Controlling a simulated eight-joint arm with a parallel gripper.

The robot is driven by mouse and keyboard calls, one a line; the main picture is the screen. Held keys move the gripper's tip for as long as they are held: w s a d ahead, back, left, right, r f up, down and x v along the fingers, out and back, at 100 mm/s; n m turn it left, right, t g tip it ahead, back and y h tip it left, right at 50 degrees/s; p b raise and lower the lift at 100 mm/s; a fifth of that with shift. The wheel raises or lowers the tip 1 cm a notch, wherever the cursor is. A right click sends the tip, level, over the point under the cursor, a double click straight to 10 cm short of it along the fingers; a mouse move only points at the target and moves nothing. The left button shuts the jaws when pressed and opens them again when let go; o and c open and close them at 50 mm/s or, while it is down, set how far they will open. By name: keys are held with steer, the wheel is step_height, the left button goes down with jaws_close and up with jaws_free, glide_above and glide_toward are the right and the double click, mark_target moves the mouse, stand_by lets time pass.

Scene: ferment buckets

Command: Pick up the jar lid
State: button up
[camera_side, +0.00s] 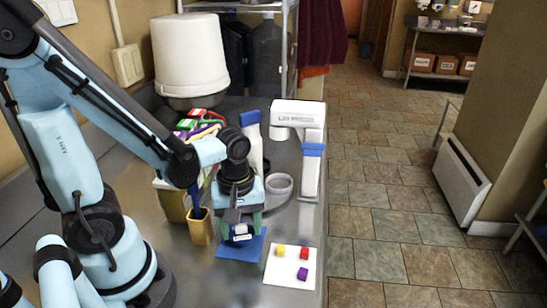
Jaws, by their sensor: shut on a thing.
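My gripper (240,230) points down just above a blue mat (256,249) on the metal bench. Its jaws are shut on a small white-and-blue thing (240,236), mostly hidden by the gripper. I cannot tell whether this is the jar lid. Green parts show beside the jaws. A round grey, shallow, ring-like piece (282,187) lies on the bench behind and to the right of the gripper, apart from it; I cannot tell whether it is a lid or a dish.
A white card (272,276) with yellow, red and purple cubes lies right of the mat. A gold holder (200,230) stands close left of the gripper. A white device (311,165) stands at the bench's right edge. A white bucket (188,55) stands at the back.

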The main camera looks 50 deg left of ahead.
steer(key=shift+r, duration=0.45)
step_height(320, 180, up, 2)
steer(key=shift+s, duration=0.1)
steer(key=s+d+r, duration=0.6)
steer(key=d+r, duration=0.1)
steer(key=d, duration=0.3)
steer(key=w+a+r+m, duration=0.1)
steer(key=w+a+r, duration=0.1)
steer(key=w+a, duration=0.2)
steer(key=w+a+r+m, duration=0.1)
steer(key=w+a, duration=0.3)
steer(key=a, duration=0.4)
steer(key=w+a+r, duration=0.4)
steer(key=w+a, duration=0.1)
steer(key=a, duration=0.2)
steer(key=shift+m, duration=0.4)
steer(key=shift+a+f, duration=0.1)
steer(key=shift+a, duration=0.1)
steer(key=shift+f, duration=2.45)
steer(key=shift+f, duration=0.6)
